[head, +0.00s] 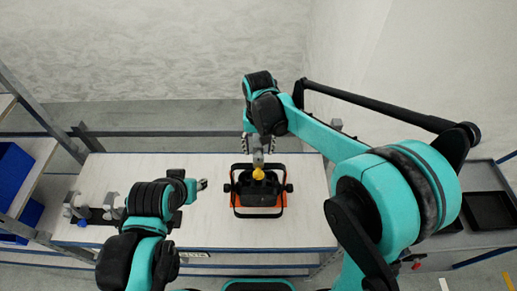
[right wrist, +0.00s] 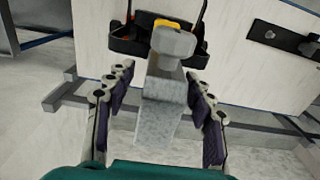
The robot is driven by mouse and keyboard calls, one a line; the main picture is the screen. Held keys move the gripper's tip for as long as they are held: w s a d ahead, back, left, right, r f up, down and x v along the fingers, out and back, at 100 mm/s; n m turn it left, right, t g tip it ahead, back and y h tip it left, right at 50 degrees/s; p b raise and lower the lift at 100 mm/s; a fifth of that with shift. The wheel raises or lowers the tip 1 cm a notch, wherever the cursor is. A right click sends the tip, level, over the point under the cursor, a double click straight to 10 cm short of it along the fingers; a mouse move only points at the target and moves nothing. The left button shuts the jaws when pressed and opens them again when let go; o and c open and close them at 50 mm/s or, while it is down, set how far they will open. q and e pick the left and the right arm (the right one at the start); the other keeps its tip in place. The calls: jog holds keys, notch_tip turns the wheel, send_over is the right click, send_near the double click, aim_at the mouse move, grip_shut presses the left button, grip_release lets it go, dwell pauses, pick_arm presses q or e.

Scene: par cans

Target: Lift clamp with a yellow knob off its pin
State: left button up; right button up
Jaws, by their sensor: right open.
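The grey clamp with a yellow knob (head: 258,173) is at the far side of a black and orange par can (head: 242,211) on the table; the pin is hidden. In the right wrist view the clamp's grey body (right wrist: 160,105) stands between the spread fingers of my right gripper (right wrist: 158,105), with gaps on both sides. Its yellow knob (right wrist: 166,22) shows beyond a grey rounded end. In the head view my right gripper (head: 257,150) is above the clamp. My left gripper (head: 202,185) is left of the par can, apart from it; its jaw opening is unclear.
Other grey clamps (head: 76,204) stand on a dark strip at the table's left end. A shelf with blue bins (head: 14,170) is at the left. Black trays (head: 489,210) lie on a side surface at the right. The pale table (head: 118,172) is mostly bare.

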jog(key=shift+f, duration=0.35)
jog(key=shift+s, duration=0.15)
grip_shut()
jog(key=shift+r, duration=0.5)
jog(key=r, duration=0.2)
jog(key=s+r, duration=0.1)
jog(key=shift+d+r+b, duration=0.2)
jog(key=shift+r+b, duration=0.15)
jog(key=s+d+r, duration=0.4)
jog(key=s+r, duration=0.2)
jog(key=s, duration=0.3)
jog(key=shift+s+d+r+b, duration=0.15)
jog(key=shift+s+d+b, duration=0.05)
jog(key=shift+s+b, duration=0.1)
